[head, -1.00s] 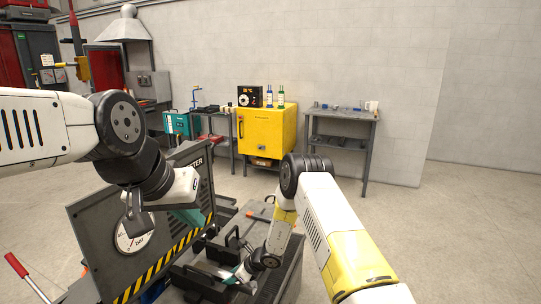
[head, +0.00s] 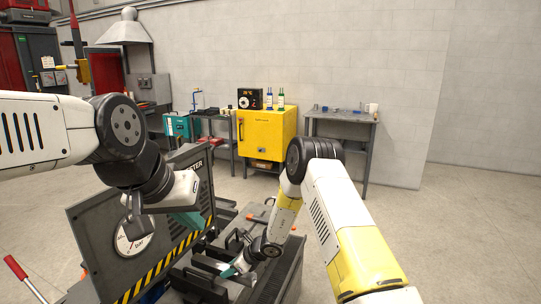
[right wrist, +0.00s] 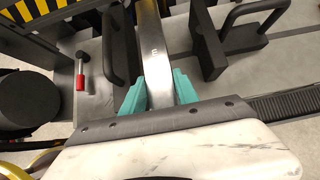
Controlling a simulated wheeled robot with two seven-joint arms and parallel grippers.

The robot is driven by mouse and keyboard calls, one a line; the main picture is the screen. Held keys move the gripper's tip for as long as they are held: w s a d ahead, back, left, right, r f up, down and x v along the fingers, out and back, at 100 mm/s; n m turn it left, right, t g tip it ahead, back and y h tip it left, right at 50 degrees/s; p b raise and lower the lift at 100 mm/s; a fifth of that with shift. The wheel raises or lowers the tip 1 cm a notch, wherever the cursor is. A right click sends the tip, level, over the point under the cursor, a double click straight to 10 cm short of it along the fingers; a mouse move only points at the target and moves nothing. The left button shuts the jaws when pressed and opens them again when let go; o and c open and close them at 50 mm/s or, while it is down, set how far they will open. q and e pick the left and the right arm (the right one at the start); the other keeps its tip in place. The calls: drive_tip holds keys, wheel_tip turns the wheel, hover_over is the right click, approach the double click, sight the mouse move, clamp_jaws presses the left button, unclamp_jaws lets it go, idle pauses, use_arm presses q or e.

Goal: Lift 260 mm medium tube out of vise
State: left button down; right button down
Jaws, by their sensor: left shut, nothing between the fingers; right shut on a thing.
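The medium tube (right wrist: 155,55) is a shiny metal bar with a small "m" mark in the right wrist view. It runs from between my right gripper's teal fingers (right wrist: 159,92) up to the top edge, between dark vise blocks (right wrist: 205,45) with handles. Whether it still touches the vise, I cannot tell. In the head view my right gripper (head: 232,268) is low over the bench, shut on the tube, which is mostly hidden there. My left gripper (head: 188,219) is shut and empty in front of the gauge panel.
The tester panel (head: 178,238) with a round gauge (head: 135,235) and hazard stripes stands left of the vise bench. A red-handled lever (right wrist: 80,75) lies left of the tube. A yellow cabinet (head: 268,135) and a grey table (head: 342,117) stand at the back wall. The right floor is clear.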

drive_tip(key=shift+r, duration=3.3)
